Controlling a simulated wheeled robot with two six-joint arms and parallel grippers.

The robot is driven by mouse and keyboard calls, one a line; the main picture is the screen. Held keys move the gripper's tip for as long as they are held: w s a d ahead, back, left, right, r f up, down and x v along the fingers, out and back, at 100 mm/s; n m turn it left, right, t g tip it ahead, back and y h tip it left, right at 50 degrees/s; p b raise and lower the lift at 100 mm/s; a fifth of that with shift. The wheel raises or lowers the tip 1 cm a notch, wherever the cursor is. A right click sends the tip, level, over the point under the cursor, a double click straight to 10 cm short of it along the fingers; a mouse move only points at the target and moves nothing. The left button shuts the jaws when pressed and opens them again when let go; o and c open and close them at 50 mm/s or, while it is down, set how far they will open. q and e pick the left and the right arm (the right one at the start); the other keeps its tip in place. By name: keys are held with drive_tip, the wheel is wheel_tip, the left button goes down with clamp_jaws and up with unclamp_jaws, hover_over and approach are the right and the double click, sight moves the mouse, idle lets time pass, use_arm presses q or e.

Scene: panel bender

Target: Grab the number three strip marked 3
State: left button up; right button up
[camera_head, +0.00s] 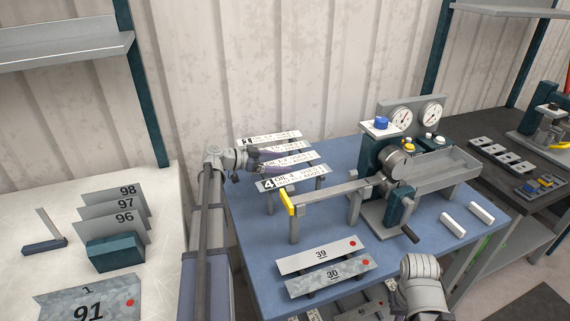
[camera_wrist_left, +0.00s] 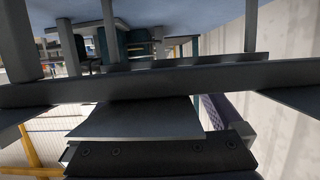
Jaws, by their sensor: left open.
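A rack on the blue table holds several white strips in a row. The front strip (camera_head: 290,180) reads 4. Just behind it is another white strip (camera_head: 300,160), its left end and number covered by my left gripper (camera_head: 268,161), so I cannot read whether it is 3. The back strips (camera_head: 270,138) have small, partly hidden print. My left gripper is open, reaching in from the left at the strips' left ends; whether it touches one I cannot tell. In the left wrist view a dark bar (camera_wrist_left: 150,83) crosses close to the camera.
A bender with gauges (camera_head: 390,165) and a yellow-tipped bar (camera_head: 288,202) stands right of the strips. Plates 39 (camera_head: 318,257) and 30 (camera_head: 326,277) lie in front. A pale table (camera_head: 160,220) at left carries numbered plates.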

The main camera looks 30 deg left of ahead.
use_arm(q)
drive_tip(key=shift+b+x, duration=0.3)
drive_tip(key=shift+x, duration=0.9)
drive_tip(key=shift+c, duration=0.4)
drive_tip(key=c, duration=1.5)
